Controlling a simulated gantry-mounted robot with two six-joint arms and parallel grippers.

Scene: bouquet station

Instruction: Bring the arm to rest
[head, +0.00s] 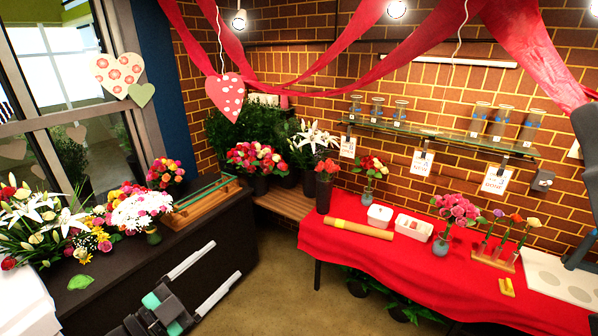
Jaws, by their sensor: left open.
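My left gripper (227,258) is in the lower left of the head view, in front of the dark counter (100,305). Its two long pale fingers point up and to the right and stand well apart. It is open, and nothing shows between the fingers. The floor (275,285) shows past its tips. Part of my right arm (582,252) shows at the right edge; its gripper is out of view.
Flowers, including a white bouquet (138,212), and a wooden rack (197,208) stand on the dark counter. A red-covered table (385,262) on the right holds a brown paper roll (358,229), pink roses (455,209) and a stem stand (491,257). Open floor lies between.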

